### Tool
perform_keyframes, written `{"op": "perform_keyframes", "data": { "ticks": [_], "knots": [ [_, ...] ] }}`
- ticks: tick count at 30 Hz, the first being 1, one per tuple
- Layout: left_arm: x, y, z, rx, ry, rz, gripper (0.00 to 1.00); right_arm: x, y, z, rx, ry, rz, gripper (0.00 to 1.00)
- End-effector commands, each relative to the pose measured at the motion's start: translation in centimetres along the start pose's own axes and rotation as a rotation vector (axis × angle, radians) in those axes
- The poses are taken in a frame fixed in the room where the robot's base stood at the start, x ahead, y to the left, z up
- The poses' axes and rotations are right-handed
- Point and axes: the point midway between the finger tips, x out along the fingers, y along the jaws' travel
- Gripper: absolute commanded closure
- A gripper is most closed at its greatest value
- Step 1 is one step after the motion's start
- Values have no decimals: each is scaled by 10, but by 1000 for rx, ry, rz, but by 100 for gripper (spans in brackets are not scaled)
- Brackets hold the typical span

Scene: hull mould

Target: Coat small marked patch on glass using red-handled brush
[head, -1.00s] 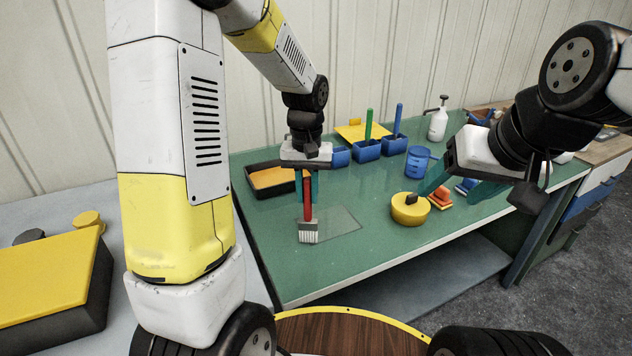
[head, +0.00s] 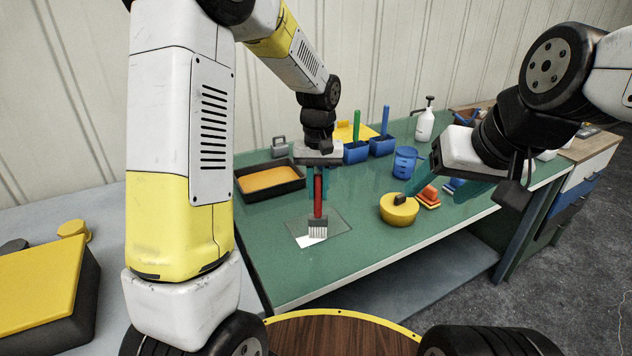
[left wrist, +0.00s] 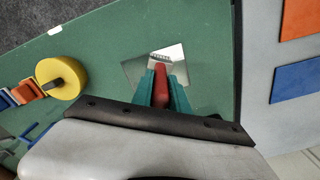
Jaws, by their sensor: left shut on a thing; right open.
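My left gripper (head: 318,178) is shut on the red-handled brush (head: 318,196) and holds it upright, bristles down. The bristles (head: 317,231) are over the glass sheet (head: 338,222) on the green table; I cannot tell whether they touch it. In the left wrist view the red handle (left wrist: 161,86) lies between the teal fingers, with the bristles over the glass (left wrist: 134,70). My right gripper (head: 432,185) is open, its fingers close to the yellow round tin (head: 398,214); contact is unclear.
A black tray with orange content (head: 270,182) stands behind the glass. Blue holders (head: 356,153), a blue cup (head: 404,162), a white spray bottle (head: 426,122) and orange blocks (head: 428,196) stand farther right. The table's front (head: 300,280) is clear.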

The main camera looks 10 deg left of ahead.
Motion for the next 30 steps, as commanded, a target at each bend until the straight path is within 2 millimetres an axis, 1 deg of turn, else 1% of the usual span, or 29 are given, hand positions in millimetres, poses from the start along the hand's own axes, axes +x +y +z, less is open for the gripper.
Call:
{"op": "perform_keyframes", "data": {
  "ticks": [1,3,6,13,21,30],
  "knots": [
    [1,6,-2,1,-1,1,100,0,0,0,0,0,0,33],
    [1,11,-6,1,-1,1,100,0,0,0,0,0,0,33],
    [0,18,-10,1,0,1,100,0,0,0,0,0,0,33],
    [0,25,-14,1,-1,1,100,0,0,0,0,0,0,33],
    [0,47,-27,2,1,1,100,0,0,0,0,0,0,33],
    [0,58,-34,0,0,0,100,0,0,0,0,0,0,33]
  ]
}}
